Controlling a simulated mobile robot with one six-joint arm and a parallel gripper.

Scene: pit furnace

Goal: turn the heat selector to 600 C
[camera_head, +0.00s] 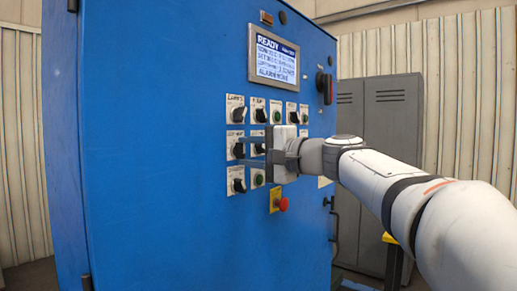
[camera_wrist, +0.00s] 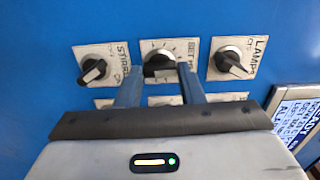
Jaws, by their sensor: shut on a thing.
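The heat selector (camera_wrist: 158,65) is a dark rotary knob on a pale square plate, its label partly readable as "SET". It is the middle knob of the near column on the blue cabinet. My gripper (camera_wrist: 160,78) reaches it, with one finger on each side of the knob, shut on it. In the head view my gripper (camera_head: 242,149) comes from the right and meets the second-row knob.
A stirrer knob (camera_wrist: 94,70) and a lamps knob (camera_wrist: 230,63) flank it closely. The display (camera_head: 274,55) reads READY above the panel. A red emergency stop (camera_head: 281,204) is below, a red-black switch (camera_head: 325,87) on the side. Grey lockers (camera_head: 378,130) stand behind.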

